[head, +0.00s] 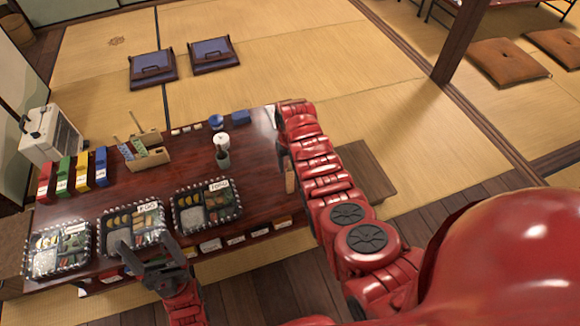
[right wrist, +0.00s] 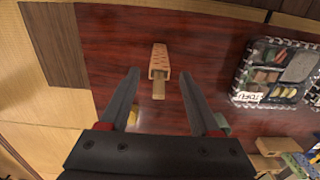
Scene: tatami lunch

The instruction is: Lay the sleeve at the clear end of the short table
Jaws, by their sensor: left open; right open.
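The sleeve (right wrist: 158,62), tan with an orange pattern and a pale wooden strip at one end, lies on the dark red table (right wrist: 210,60) in the right wrist view. In the head view a tan piece that looks like it (head: 290,179) shows by the near edge of the table (head: 265,150), beside my right arm. My right gripper (right wrist: 157,76) is open, with the sleeve between its fingers in the picture; I cannot tell how high it is above it. My left gripper (head: 150,252) is open and empty before the middle lunch box.
Lunch boxes (head: 205,205) line the near side. A small brown wooden surface (head: 365,172) lies right of the table. Floor cushions (head: 152,68) lie beyond.

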